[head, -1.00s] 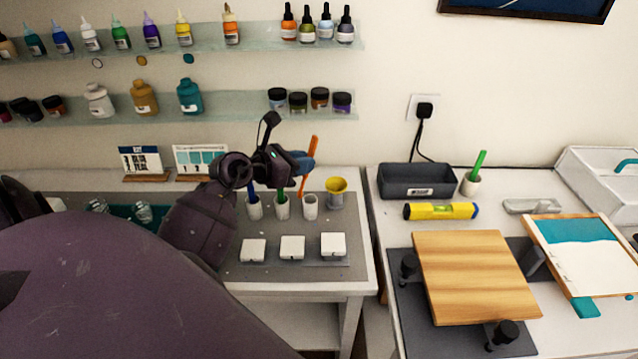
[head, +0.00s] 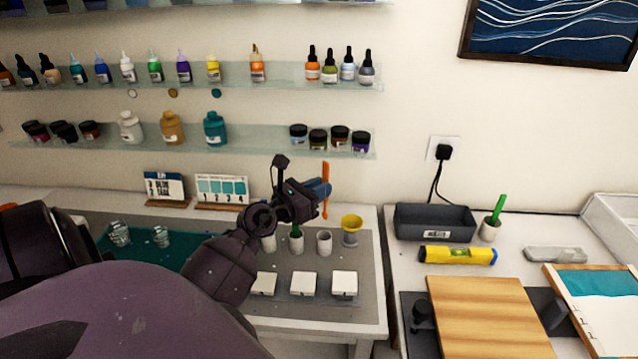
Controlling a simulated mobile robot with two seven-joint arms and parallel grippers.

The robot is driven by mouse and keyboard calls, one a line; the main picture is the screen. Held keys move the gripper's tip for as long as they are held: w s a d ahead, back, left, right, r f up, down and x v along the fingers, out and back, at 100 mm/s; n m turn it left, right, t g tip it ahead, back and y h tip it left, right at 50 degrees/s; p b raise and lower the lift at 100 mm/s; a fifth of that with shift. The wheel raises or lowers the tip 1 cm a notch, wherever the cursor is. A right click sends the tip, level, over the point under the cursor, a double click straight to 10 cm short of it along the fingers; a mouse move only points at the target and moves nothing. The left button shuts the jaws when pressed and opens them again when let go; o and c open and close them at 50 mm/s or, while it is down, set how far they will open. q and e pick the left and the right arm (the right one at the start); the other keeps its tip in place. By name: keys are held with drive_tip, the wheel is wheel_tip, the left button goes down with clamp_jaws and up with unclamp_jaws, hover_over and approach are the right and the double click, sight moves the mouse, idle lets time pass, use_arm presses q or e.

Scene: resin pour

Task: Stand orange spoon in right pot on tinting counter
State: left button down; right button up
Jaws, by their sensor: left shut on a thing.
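My left gripper (head: 322,188) is shut on the orange spoon (head: 325,200) and holds it nearly upright in the air. The right pot (head: 324,244), a small white cup, stands on the tinting counter (head: 361,275) directly below the spoon in the picture. The spoon's lower end shows a little above the pot's rim, apart from it. The pot looks empty. The middle pot (head: 296,246) holds a green spoon, and the left pot (head: 268,243) is partly hidden behind my left arm. My right gripper is not in view.
A yellow-topped cup (head: 351,225) stands close to the right pot's right side. Three white blocks (head: 304,284) sit in front of the pots. Colour cards (head: 222,190) stand behind. A second table at right holds a grey bin (head: 434,222) and a wooden board (head: 488,315).

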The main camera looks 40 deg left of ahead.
sight(323, 217)
use_arm(q)
wheel_tip(323, 217, down, 6)
drive_tip(key=b, duration=0.5)
drive_tip(key=shift+f+b, duration=0.1)
drive_tip(key=shift+b, duration=0.2)
drive_tip(key=shift+f+b, duration=0.6)
drive_tip(key=shift+f, duration=0.2)
drive_tip(key=shift+f+b, duration=0.55)
drive_tip(key=shift+f, duration=0.15)
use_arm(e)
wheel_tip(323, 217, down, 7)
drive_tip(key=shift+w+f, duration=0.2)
use_arm(q)
drive_tip(key=c, duration=1)
unclamp_jaws()
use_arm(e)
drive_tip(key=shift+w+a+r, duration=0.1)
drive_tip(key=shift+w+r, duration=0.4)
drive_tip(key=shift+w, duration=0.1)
